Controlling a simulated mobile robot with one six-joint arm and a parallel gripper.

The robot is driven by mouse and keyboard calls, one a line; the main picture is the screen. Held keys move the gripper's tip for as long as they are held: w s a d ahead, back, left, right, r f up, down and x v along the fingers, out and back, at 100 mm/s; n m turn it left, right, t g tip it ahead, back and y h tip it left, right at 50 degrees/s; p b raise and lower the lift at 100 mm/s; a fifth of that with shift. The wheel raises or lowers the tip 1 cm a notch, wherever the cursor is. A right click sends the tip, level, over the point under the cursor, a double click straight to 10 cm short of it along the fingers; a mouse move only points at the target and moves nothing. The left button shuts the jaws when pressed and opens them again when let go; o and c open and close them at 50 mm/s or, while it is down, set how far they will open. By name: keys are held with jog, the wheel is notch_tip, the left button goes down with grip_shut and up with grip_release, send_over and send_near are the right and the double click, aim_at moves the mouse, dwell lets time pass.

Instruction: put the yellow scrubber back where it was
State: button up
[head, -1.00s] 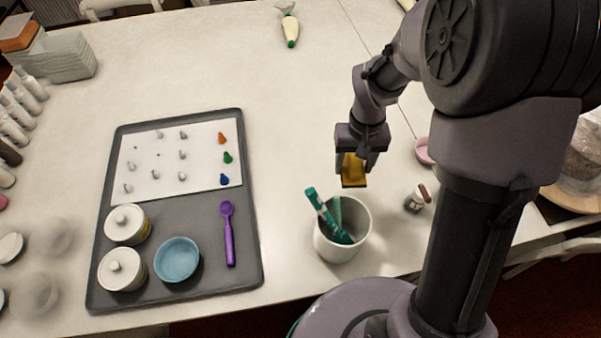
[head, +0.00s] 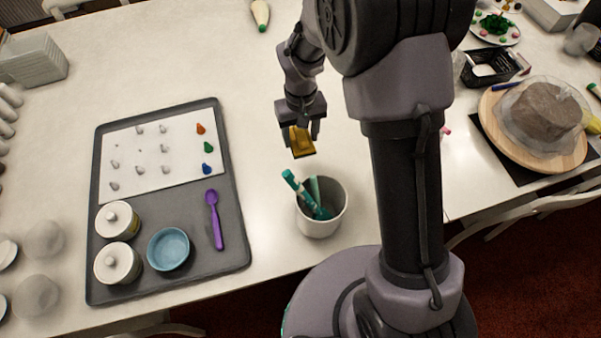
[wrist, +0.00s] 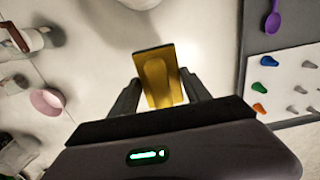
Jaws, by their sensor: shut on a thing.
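The yellow scrubber (head: 301,141) is between the fingers of my gripper (head: 300,135), which is shut on it. In the head view it is held just behind the grey-white cup, and it looks to be above the table. The wrist view shows the scrubber (wrist: 158,76) between the two dark fingers, its flat end pointing away from the gripper. The cup (head: 334,208) stands upright on the table and holds teal-handled tools (head: 309,196). The wrist view shows only part of a pale round thing at the top edge.
A dark tray (head: 232,235) on the left holds a white sheet with coloured pieces, two lidded jars, a blue bowl (head: 168,249) and a purple spoon (head: 216,220). A cake turntable (head: 500,135) stands at the right. In the wrist view a pink dish (wrist: 47,102) lies at left.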

aim_at(301, 168)
notch_tip(301, 168, down, 13)
jog(key=b, duration=0.5)
jog(key=shift+f, duration=0.15)
jog(key=shift+f+b, duration=0.2)
jog(key=shift+b, duration=0.1)
jog(key=o, duration=1.4)
jog(key=shift+o, duration=0.2)
